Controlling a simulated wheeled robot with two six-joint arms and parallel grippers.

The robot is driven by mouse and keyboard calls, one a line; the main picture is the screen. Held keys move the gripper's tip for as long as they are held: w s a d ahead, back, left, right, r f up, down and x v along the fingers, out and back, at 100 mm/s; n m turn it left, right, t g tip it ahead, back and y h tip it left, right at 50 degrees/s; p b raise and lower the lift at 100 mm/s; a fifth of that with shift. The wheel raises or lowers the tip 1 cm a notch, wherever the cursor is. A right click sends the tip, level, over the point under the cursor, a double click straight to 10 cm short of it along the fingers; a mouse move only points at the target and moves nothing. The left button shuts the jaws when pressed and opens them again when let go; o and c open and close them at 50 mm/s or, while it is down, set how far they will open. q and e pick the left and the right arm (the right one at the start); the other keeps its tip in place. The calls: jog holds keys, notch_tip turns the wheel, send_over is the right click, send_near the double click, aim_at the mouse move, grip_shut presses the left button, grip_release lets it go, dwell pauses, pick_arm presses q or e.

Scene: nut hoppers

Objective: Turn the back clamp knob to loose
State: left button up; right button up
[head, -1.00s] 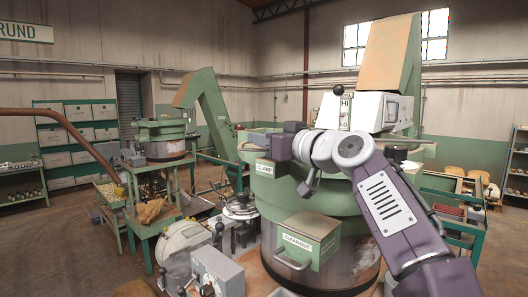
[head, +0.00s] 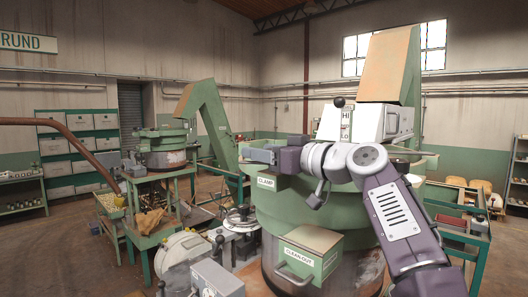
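The CLAMP label (head: 266,183) is on the near left rim of the big green hopper bowl (head: 340,215). My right gripper (head: 249,154) is just above that label at the bowl's left rim, pointing left. It is seen from the side and behind, so its finger gap and anything between the fingers cannot be made out. I cannot pick out a clamp knob clearly; the gripper and wrist cover part of the rim there. My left gripper is not in view.
A HI/LO panel with a black-ball lever (head: 339,102) stands behind my wrist. A CLEAN OUT box (head: 308,252) juts from the bowl's front. A grey control box (head: 217,279) stands at front left. A smaller green hopper (head: 163,147) is farther left.

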jog(key=shift+w+a, duration=0.1)
jog(key=b+v, duration=0.4)
jog(key=v, duration=0.5)
